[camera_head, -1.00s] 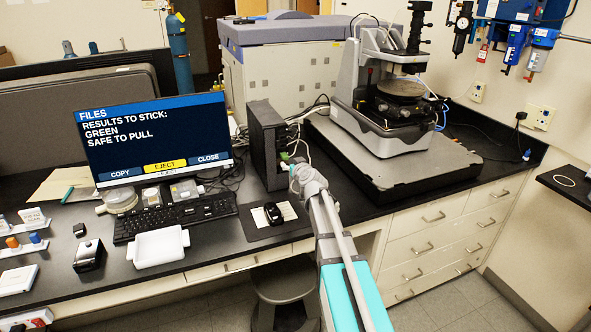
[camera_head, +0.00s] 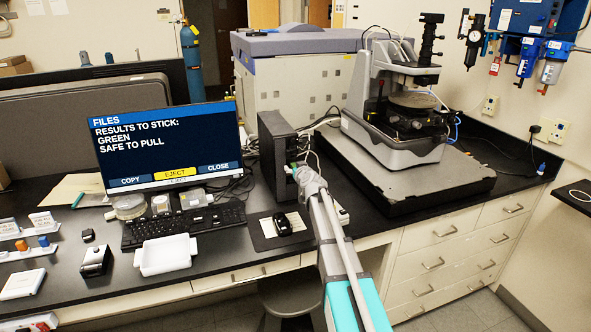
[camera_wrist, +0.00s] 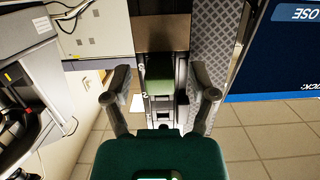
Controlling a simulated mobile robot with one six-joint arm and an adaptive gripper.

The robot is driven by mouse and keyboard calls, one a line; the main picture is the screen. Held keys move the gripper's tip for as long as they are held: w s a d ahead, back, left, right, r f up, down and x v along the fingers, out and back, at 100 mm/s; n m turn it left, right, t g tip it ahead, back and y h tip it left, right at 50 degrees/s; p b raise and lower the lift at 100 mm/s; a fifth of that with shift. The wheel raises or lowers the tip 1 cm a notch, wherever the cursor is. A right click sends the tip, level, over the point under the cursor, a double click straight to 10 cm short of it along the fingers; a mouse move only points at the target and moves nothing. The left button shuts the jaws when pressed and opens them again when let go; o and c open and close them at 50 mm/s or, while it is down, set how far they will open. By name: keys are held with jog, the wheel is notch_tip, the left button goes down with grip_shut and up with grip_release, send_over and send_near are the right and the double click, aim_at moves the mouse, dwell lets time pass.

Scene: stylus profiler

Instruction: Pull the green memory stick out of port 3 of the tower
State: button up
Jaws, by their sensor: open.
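The black tower (camera_head: 273,150) stands on the bench right of the monitor, with its port side toward my arm. In the wrist view a green block, apparently the green memory stick (camera_wrist: 158,72), shows on the tower's narrow face. A bit of green also shows beside my gripper in the head view (camera_head: 290,167). My gripper (camera_wrist: 160,80) is open, one finger on each side of the green stick, with visible gaps and nothing held. In the head view my gripper (camera_head: 306,178) is close to the tower and partly hides its ports. The port number is not clearly readable.
The monitor (camera_head: 165,148) reads "GREEN SAFE TO PULL". Cables run beside the tower. The profiler on its dark slab (camera_head: 400,180) stands to the right. A keyboard (camera_head: 180,226), mouse (camera_head: 282,223) and white tray (camera_head: 166,256) lie in front.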

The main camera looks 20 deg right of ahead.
grip_shut()
dwell(0.5)
dwell(0.4)
